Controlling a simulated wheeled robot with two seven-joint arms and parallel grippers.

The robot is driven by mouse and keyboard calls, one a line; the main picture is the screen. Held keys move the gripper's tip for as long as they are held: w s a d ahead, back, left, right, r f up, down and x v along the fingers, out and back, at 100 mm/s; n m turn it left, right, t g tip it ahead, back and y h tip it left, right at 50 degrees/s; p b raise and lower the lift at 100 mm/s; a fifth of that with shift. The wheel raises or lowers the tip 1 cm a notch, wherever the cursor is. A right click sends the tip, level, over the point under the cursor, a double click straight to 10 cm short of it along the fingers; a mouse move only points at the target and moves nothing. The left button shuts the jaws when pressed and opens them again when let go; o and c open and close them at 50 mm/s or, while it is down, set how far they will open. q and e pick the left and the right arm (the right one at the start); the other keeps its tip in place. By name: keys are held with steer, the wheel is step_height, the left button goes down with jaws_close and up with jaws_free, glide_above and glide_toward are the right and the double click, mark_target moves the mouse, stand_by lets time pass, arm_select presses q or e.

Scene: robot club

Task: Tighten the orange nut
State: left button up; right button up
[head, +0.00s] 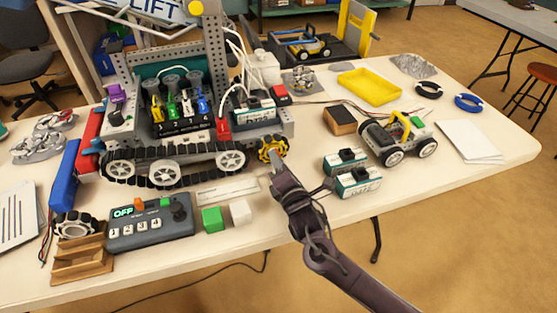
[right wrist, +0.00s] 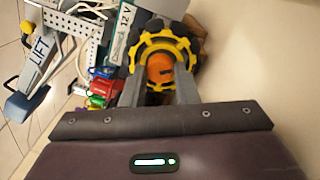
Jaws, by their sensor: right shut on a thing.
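The orange nut (right wrist: 159,68) sits at the centre of a yellow toothed wheel (right wrist: 148,42) in the right wrist view. In the head view the yellow wheel (head: 268,147) is at the right front end of the tracked robot (head: 175,167). My right gripper (head: 276,163) reaches up to the wheel there, and the nut cannot be made out. In the right wrist view the two fingers of this gripper (right wrist: 160,84) are on either side of the nut and shut on it. My left gripper is in neither view.
A green cube (head: 212,220) and a white cube (head: 240,212) lie left of my right arm. Two battery-like boxes (head: 358,183) stand close on its right, with a small wheeled car (head: 397,138) beyond. A control box (head: 150,229) is at the front left.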

steer(key=m, duration=0.3)
steer(key=shift+m+p, duration=0.35)
steer(key=shift+m, duration=0.05)
steer(key=m, duration=0.4)
steer(key=shift+p, duration=0.3)
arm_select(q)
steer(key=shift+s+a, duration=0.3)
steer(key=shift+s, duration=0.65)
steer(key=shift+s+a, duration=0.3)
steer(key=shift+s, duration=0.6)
arm_select(e)
steer(key=shift+m, duration=0.8)
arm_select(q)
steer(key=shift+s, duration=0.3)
arm_select(e)
steer(key=shift+f, duration=0.1)
steer(key=o, duration=1)
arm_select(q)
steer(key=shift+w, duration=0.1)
arm_select(e)
steer(key=shift+s+d, duration=0.1)
